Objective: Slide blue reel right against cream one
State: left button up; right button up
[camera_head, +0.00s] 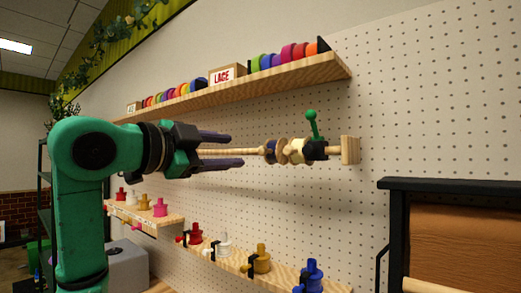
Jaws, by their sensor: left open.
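A pale wooden rod (248,152) runs sideways in front of the pegboard. Near its right end sit a dark blue reel (271,151), a tan-gold disc or reel (284,151) and a cream reel (297,150). The tan-gold piece shows between the blue and the cream one; whether they touch is too small to tell. My left gripper (231,150) is open and empty, left of the blue reel and apart from it. Its two dark purple fingers point right, one above and one below the rod in the picture. My right gripper is not in view.
Right of the cream reel are a black clamp with a green lever (313,127) and a wooden end block (350,150). A shelf (335,70) with coloured rolls and a LACE box (227,74) hangs above. Lower shelves hold coloured spools (262,259). A dark-framed brown panel (460,245) stands right.

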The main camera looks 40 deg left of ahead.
aim_at(260, 152)
pick_arm(q)
jog(key=w, duration=0.3)
jog(key=w+p, duration=0.1)
jog(key=w, duration=0.2)
jog(key=w+a+p, duration=0.1)
jog(key=w, duration=0.3)
jog(key=shift+a, duration=0.1)
jog(key=shift+w, duration=0.3)
grip_shut()
dwell(0.5)
